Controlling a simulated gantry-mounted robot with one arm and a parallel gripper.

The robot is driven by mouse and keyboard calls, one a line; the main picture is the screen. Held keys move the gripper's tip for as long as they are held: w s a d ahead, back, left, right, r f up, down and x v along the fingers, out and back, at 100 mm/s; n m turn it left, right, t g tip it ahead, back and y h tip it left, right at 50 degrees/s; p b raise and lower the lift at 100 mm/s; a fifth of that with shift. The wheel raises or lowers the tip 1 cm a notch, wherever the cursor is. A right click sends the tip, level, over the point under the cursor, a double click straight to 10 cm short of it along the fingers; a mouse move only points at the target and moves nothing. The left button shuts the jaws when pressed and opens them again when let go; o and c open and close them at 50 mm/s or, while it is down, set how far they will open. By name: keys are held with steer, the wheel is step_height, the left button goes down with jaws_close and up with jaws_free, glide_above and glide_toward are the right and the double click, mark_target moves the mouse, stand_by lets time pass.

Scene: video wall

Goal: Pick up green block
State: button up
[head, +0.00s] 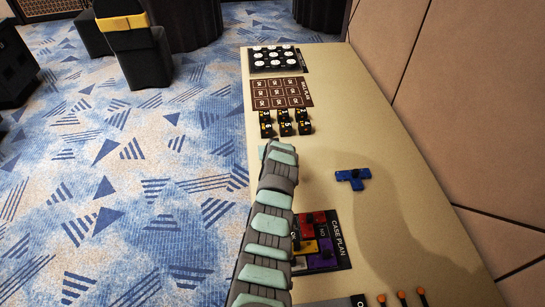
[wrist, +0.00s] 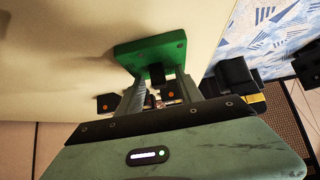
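The green block (wrist: 150,52) is a flat piece with a stub on the side facing my gripper. In the wrist view it lies just beyond my fingertips, over the beige table top. My gripper (wrist: 160,82) has one finger on each side of the stub. I cannot tell whether the fingers press on it, or whether the block rests on the table or is off it. In the head view my arm reaches over the table and hides the fingertips and the green block.
A blue block (head: 352,179) lies right of my arm on the table (head: 330,110). The case plan board (head: 338,235) with red, yellow and purple blocks is partly behind my arm. Black numbered pieces (head: 284,122), the wall plan (head: 282,93) and a button tray (head: 274,58) lie farther back.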

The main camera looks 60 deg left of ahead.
jaws_close()
stand_by(0.7)
